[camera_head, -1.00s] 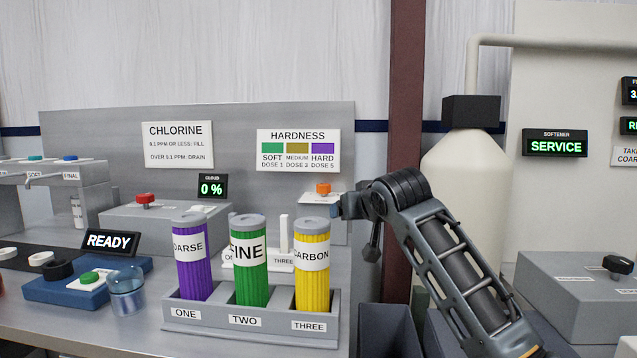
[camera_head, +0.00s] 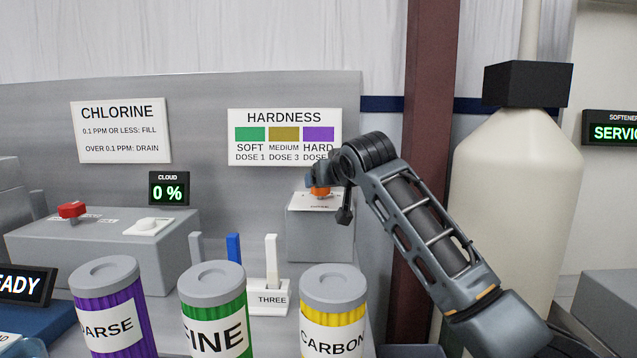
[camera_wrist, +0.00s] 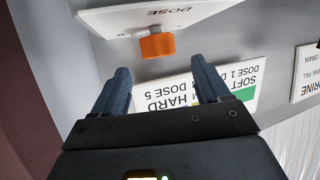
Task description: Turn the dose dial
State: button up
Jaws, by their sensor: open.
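The dose dial is an orange knob (camera_head: 320,191) on top of a small grey box (camera_head: 318,235) with a white plate, below the HARDNESS sign (camera_head: 284,136). In the wrist view the orange knob (camera_wrist: 157,46) lies beyond and between the fingertips, beside the white DOSE plate (camera_wrist: 145,17). My gripper (camera_wrist: 160,72) is open, its two blue fingers apart, with a gap to the knob and nothing between them. In the head view my wrist and gripper (camera_head: 312,182) are at the knob, partly covering it; the fingers are hard to make out there.
Purple (camera_head: 112,320), green (camera_head: 214,312) and yellow (camera_head: 333,315) cartridges stand in front of the dial box. Upright strips in a holder (camera_head: 268,297) stand left of it. A red knob (camera_head: 72,209) is farther left. A brown post (camera_head: 426,180) and cream tank (camera_head: 520,200) are right.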

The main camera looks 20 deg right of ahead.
jog(key=shift+x, duration=3.15)
jog(key=shift+c, duration=0.2)
jog(key=c, duration=0.9)
